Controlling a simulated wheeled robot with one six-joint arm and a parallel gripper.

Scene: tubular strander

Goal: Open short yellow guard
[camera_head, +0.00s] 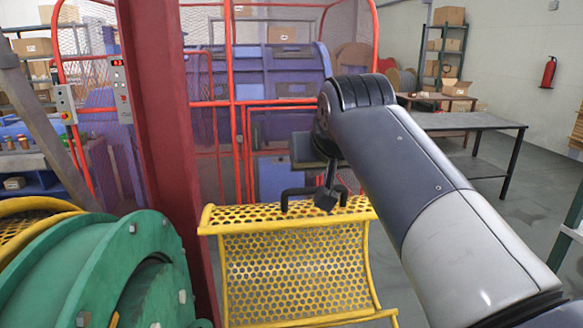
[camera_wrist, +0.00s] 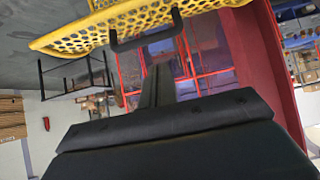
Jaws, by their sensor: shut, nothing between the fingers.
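The short yellow guard (camera_head: 292,265) is a curved perforated panel with a tubular yellow frame, low in the middle of the head view. A black U-shaped handle (camera_head: 294,192) stands on its top edge. In the wrist view, which is turned over, the guard (camera_wrist: 80,32) runs along the top and the handle (camera_wrist: 147,40) hangs from its edge. My gripper (camera_head: 328,200) is at the right part of the handle in the head view, partly overlapping it. In the wrist view my shut, empty fingers (camera_wrist: 157,72) point towards the handle. I cannot tell whether they touch it.
A dark red post (camera_head: 168,130) stands left of the guard, beside a large green drum (camera_head: 110,270). A red-framed mesh fence (camera_head: 232,100) closes the back. A grey table (camera_head: 470,122) is at the right, with open floor before it.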

